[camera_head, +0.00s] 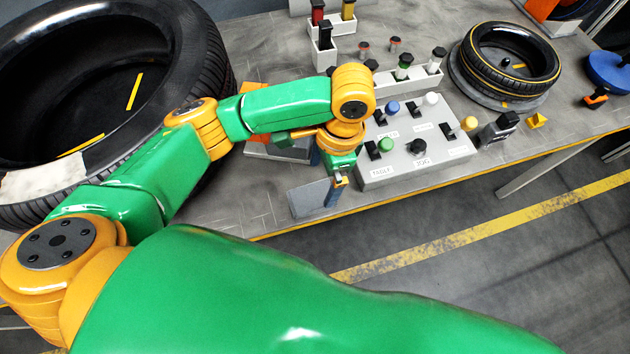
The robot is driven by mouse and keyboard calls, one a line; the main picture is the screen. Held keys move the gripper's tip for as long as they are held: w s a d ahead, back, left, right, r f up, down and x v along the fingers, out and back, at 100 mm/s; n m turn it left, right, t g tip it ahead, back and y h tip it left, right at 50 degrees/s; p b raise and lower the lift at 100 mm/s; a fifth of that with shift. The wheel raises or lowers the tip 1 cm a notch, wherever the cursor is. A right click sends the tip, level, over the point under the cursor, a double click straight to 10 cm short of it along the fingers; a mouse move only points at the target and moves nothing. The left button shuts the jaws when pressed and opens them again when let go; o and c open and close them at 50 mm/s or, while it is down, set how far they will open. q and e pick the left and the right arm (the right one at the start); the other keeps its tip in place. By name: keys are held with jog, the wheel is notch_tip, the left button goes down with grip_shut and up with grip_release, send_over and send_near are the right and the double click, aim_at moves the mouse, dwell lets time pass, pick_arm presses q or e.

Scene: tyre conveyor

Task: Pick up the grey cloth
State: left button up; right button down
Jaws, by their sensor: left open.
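A flat grey cloth (308,199) lies at the front edge of the workbench, left of the button box. My left gripper (336,187) points down at the cloth's right side and partly covers it. The gripper is open with nothing seen between its fingers. I cannot tell whether it touches the cloth. A whitish cloth (45,186) is draped over the large tyre on the left. My right gripper is not in view.
The button box (415,165) stands close to the right of the left gripper. A large tyre (200,60) fills the left. A smaller tyre (510,60) lies at the back right. White holders (410,82) with coloured knobs stand behind the box.

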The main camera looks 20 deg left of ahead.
aim_at(312, 195)
pick_arm(q)
jog(key=f, duration=0.2)
jog(key=s+a+f, duration=0.1)
jog(key=f, duration=0.3)
jog(key=shift+s+a+f, duration=0.1)
jog(key=shift+s+a, duration=0.15)
jog(key=shift+a, duration=0.15)
jog(key=shift+w+f, duration=0.2)
jog(key=c, duration=1.2)
